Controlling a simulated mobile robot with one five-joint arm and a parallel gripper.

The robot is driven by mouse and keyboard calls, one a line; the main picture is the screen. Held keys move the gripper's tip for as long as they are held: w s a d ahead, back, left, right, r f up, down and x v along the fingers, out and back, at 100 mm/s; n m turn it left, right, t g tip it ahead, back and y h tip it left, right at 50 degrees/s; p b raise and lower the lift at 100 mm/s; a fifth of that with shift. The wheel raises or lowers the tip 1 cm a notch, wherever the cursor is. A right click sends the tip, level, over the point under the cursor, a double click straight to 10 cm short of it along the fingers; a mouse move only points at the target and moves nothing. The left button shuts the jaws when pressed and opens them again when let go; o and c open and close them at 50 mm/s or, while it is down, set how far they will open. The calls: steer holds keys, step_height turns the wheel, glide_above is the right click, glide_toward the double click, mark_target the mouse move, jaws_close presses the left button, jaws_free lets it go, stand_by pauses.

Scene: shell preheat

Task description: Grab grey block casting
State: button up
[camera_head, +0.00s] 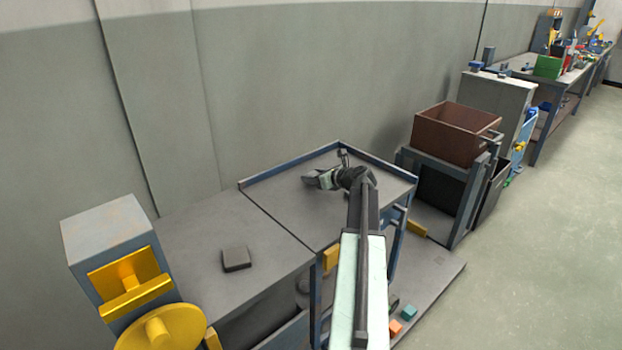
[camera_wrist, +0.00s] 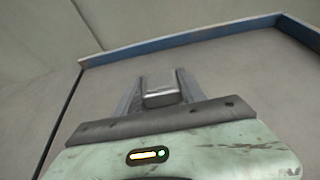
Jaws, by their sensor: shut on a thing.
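A small grey block casting (camera_wrist: 161,93) with a smooth, lighter top edge sits between the two fingers of my gripper (camera_wrist: 160,77) in the wrist view. The fingers are shut on its sides. In the head view my gripper (camera_head: 309,180) is over the rear cart top with the blue rim (camera_head: 285,207), pointing left. The casting cannot be made out there. Whether it touches the cart top or hangs just above it is hard to tell.
A dark flat block (camera_head: 236,258) lies on the left bench (camera_head: 190,243), beside a grey machine with yellow parts (camera_head: 128,275). A brown bin (camera_head: 455,135) stands right of the cart. Orange and teal blocks (camera_head: 396,327) lie low at the front. Open floor is at right.

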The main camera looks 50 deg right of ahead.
steer(key=s+d+r, duration=0.1)
steer(key=s, duration=0.4)
steer(key=s+d+p, duration=0.1)
steer(key=s, duration=0.4)
steer(key=s+d+r, duration=0.1)
steer(key=s, duration=0.4)
steer(key=shift+s+r+p, duration=0.3)
